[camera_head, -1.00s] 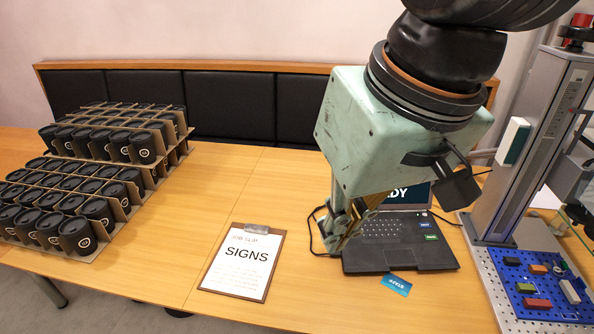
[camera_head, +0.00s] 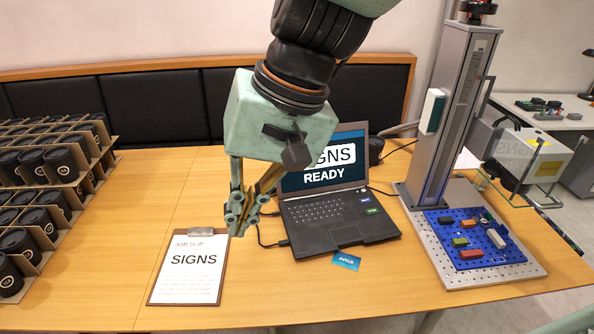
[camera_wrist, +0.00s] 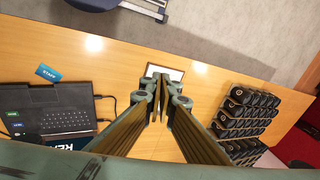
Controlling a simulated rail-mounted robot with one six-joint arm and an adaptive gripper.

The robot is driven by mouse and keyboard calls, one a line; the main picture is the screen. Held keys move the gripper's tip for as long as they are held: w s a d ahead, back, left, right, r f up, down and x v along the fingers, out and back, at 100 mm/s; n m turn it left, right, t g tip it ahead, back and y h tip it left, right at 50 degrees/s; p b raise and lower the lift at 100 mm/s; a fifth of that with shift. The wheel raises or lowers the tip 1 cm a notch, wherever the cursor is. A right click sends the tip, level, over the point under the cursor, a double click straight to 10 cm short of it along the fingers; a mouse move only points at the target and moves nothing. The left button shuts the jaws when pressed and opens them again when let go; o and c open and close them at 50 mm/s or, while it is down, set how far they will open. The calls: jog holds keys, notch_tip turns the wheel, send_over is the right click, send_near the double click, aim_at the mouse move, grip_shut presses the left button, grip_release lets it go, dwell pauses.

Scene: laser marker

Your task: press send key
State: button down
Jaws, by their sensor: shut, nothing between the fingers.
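The laptop (camera_head: 330,222) stands open on the table, its screen (camera_head: 326,168) reading SIGNS READY. To the right of its keyboard are a blue key (camera_head: 364,199) and a green key (camera_head: 373,211); their labels are too small to read for certain. The laptop also shows at the left of the wrist view (camera_wrist: 50,97), with the green key (camera_wrist: 12,114) near the edge. My gripper (camera_head: 238,226) is shut and empty, pointing down to the left of the laptop, apart from the keys. In the wrist view its fingers (camera_wrist: 161,85) point away from the laptop.
A clipboard (camera_head: 188,268) reading SIGNS lies left of the laptop. A blue card (camera_head: 346,261) lies in front of it, and a cable runs by its left side. Black cups (camera_head: 45,165) in cardboard racks stand at left. The marker column (camera_head: 455,110) and blue fixture plate (camera_head: 475,260) stand at right.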

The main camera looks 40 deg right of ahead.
jog(key=w+d+f+m+t+y+p, duration=0.1)
jog(key=w+d+f+m+t, duration=0.1)
jog(key=w+d+f+m, duration=0.55)
jog(key=w+d+f+m+t+y+p, duration=0.1)
jog(key=w+d+f+m, duration=0.15)
jog(key=w+d, duration=0.95)
jog(key=m+t+h+p, duration=0.1)
jog(key=m+t+h, duration=0.25)
jog(key=m, duration=0.65)
send_over(373, 212)
notch_tip(373, 212, down, 15)
jog(key=shift+f, duration=0.15)
jog(key=shift+f, duration=0.15)
jog(key=shift+f+b, duration=1.15)
jog(key=shift+f, duration=1.75)
jog(key=shift+f+b, duration=1.25)
jog(key=shift+b, duration=0.1)
